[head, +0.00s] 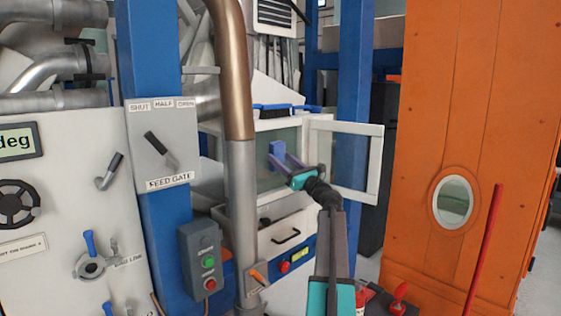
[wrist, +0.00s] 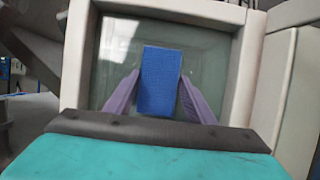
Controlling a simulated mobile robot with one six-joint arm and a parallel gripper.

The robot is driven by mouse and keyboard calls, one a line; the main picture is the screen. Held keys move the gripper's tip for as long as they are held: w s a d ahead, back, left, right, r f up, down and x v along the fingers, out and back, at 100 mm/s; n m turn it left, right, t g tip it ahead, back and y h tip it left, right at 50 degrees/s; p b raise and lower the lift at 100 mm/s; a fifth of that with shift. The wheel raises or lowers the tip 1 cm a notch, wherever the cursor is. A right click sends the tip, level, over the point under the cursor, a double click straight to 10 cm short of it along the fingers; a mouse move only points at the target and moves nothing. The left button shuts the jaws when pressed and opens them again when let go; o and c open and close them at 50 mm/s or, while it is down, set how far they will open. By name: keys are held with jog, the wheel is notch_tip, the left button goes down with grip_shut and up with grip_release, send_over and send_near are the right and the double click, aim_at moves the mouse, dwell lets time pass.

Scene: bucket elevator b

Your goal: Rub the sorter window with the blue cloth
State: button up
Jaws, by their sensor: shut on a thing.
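The blue cloth (wrist: 158,82) is a small flat rectangle held upright between the two purple fingers of my gripper (wrist: 157,95). My gripper is shut on it. The sorter window (wrist: 208,62) is a greenish pane in a pale frame, directly behind the cloth in the wrist view. I cannot tell whether the cloth touches the glass. In the head view my gripper (head: 288,165) and the cloth (head: 277,150) are in front of the white sorter's pane (head: 270,172). The cloth and fingers hide part of the pane.
A white-framed glazed door (head: 345,160) stands swung out right of my gripper. A brown and grey vertical pipe (head: 238,120) stands close on the left. A blue-handled brush (head: 285,108) lies on the sorter's top. A drawer (head: 285,237) sits below. An orange casing (head: 465,110) stands at right.

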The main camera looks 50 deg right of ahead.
jog(key=a, duration=0.3)
jog(key=shift+a, duration=0.25)
jog(key=shift+a, duration=0.1)
dwell(0.4)
jog(key=shift+w+a, duration=0.15)
jog(key=shift+a, duration=0.7)
jog(key=shift+w+a, duration=0.15)
jog(key=shift+a, duration=0.7)
jog(key=shift+s, duration=0.1)
jog(key=shift+s+a+p, duration=0.2)
jog(key=shift+s+p, duration=0.35)
jog(key=shift+s, duration=2.35)
jog(key=shift+s, duration=0.1)
